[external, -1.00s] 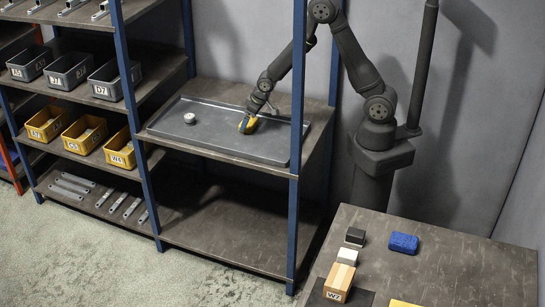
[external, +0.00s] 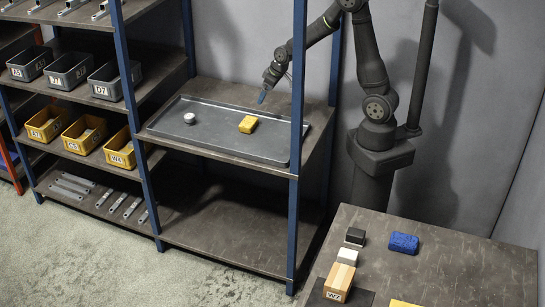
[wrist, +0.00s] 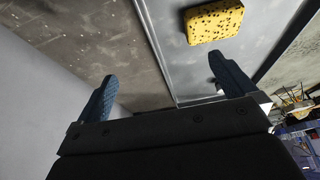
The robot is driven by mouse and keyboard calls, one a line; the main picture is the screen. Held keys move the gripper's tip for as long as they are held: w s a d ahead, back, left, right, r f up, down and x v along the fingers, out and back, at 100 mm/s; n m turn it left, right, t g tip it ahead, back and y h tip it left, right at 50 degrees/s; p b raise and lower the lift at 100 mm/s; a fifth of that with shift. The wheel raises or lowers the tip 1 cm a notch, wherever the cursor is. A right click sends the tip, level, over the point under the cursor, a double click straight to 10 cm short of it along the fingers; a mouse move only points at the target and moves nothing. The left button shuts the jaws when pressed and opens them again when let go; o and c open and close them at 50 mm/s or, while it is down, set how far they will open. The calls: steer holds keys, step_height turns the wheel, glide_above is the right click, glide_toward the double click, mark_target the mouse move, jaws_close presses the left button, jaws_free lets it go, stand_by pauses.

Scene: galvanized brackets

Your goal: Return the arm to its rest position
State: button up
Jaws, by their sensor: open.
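My gripper (external: 262,96) is above the back edge of the dark tray (external: 215,146) on the shelf, apart from everything. In the wrist view my gripper (wrist: 160,88) shows two blue fingers spread wide with nothing between them. A yellow sponge (external: 248,124) lies in the tray, in front of and below my gripper. The sponge also shows in the wrist view (wrist: 213,21), with dark pores, beyond the right finger.
A small whitish round piece (external: 189,118) sits in the tray's left part. Blue posts (external: 297,150) frame the shelf. Bins stand on shelves at left. A wooden block (external: 339,281) and a blue sponge (external: 403,243) are on the front table (external: 450,265).

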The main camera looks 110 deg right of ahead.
steer(key=w+a+r, duration=0.1)
steer(key=w+r, duration=0.2)
steer(key=r, duration=0.3)
steer(key=w+a+r, duration=0.2)
steer(key=w+r, duration=0.1)
steer(key=r, duration=0.3)
steer(key=w+a+r+n, duration=0.1)
steer(key=w+r, duration=0.2)
steer(key=r, duration=0.3)
steer(key=shift+w+a+r, duration=0.25)
steer(key=shift+w+a, duration=0.05)
